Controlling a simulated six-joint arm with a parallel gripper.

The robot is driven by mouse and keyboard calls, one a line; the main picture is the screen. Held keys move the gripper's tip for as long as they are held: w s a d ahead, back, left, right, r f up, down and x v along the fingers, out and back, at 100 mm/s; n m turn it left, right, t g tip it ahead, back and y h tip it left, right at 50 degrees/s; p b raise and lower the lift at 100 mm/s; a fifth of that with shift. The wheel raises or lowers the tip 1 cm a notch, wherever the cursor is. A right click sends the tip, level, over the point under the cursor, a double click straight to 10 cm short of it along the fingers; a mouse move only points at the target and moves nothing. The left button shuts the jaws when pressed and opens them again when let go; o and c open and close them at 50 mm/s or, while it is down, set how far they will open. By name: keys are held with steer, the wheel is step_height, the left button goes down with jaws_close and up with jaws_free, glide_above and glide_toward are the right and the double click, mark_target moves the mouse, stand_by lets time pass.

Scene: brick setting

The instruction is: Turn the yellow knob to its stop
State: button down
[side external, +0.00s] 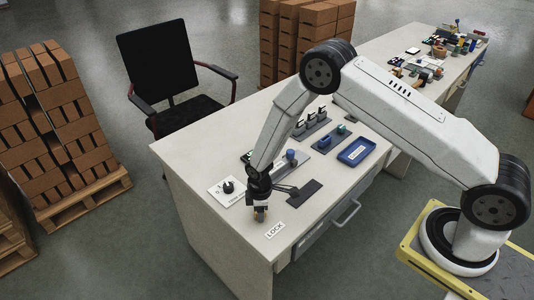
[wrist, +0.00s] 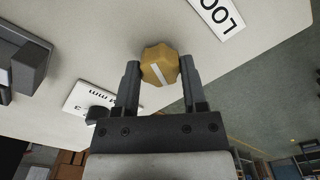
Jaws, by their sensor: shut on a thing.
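The yellow knob (wrist: 159,72) is a lobed, mustard-coloured knob with a pale line across its face. In the wrist view it sits between the two dark fingers of my gripper (wrist: 160,63), one on each side, and the gripper is shut on it. The pale line runs slantwise, from upper left to lower right. In the side view my gripper (side external: 260,207) points down at the near end of the bench, and a small part of the knob (side external: 260,217) shows below it. The stop itself cannot be made out.
A white label reading LOCK (side external: 275,230) lies beside the knob. A black dial (side external: 228,187) on a white plate is close on the left. A dark plate (side external: 303,192) and a blue tray (side external: 357,152) lie to the right. A chair (side external: 180,95) stands behind the bench (side external: 205,150).

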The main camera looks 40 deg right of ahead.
steer(key=m, duration=1.4)
stand_by(0.4)
steer(key=shift+c, duration=0.7)
jaws_free()
steer(key=shift+r, duration=0.1)
steer(key=shift+a+r, duration=0.1)
steer(key=shift+r, duration=3.75)
